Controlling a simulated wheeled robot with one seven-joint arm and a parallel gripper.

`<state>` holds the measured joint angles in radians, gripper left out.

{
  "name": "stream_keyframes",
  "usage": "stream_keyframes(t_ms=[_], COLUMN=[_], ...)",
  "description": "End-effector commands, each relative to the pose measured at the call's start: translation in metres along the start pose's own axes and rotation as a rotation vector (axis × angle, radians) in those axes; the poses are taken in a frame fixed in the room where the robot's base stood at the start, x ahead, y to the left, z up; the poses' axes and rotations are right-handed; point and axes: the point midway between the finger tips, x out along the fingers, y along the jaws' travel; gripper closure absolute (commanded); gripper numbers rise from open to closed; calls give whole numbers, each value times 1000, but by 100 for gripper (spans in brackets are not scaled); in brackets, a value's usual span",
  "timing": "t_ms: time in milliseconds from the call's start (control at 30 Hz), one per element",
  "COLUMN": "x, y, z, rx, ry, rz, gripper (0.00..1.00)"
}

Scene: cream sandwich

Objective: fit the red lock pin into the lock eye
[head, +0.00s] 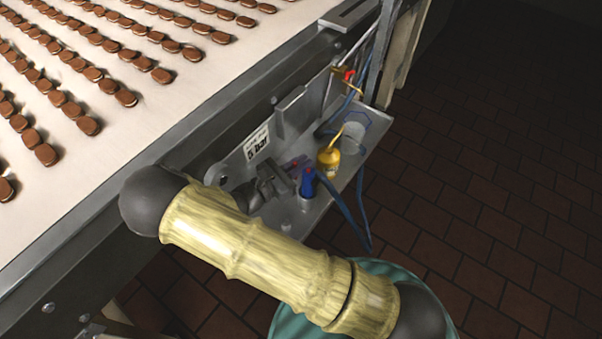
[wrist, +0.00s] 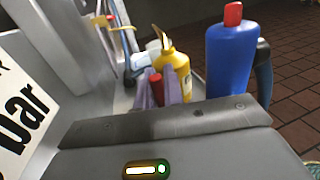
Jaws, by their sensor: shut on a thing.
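My gripper (wrist: 164,90) shows two purple-grey fingers in the middle of the wrist view. They are shut on the red lock pin (wrist: 156,87), of which only a short red part shows between them. I cannot pick out the lock eye for certain in either view. A grey plate with a round hole (head: 222,181) stands left of my gripper.
A blue bottle with a red cap (wrist: 232,60) stands close right of my fingers; a yellow oil can (wrist: 172,62) is behind them. A "5 bar" sign (head: 257,142) is on the left. Brass fittings with a red part (head: 348,75) and a blue hose (head: 352,215) lie beyond.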

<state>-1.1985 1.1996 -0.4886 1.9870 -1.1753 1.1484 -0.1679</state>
Motion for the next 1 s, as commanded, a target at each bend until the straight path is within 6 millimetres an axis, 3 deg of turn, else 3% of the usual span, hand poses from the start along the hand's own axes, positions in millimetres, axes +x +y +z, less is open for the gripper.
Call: stream_keyframes(t_ms=[200,500,967,1000], x=[1,1,1,1], y=[0,-1,0,0], z=[-4,-43,-49,-49], rx=[-1,-2,0,0], ry=[-1,-1,0,0], rz=[-2,-2,-1,-1], gripper=[100,100,100,86])
